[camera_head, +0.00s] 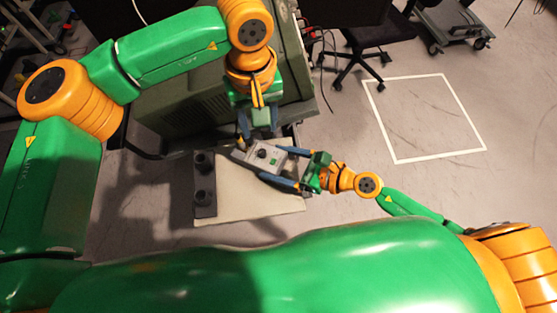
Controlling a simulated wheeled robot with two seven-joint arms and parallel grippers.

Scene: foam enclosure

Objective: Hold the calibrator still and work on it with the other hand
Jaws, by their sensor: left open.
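The calibrator (264,156), a small grey box with a dark round knob and a green patch on top, is above the pale table top (240,200). I cannot tell whether it touches the table. My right gripper (288,168) comes in from the right, with one finger along each long side of the calibrator, and appears closed on it. My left gripper (257,134) points down from above, open, its fingertips close to the calibrator's far edge. I cannot tell whether they touch it.
A dark holder with two round black parts (204,184) stands at the table's left side. A large grey-green cabinet (185,105) stands behind the table. A black chair (360,40) and a white floor square (425,117) lie to the right. The table's front is clear.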

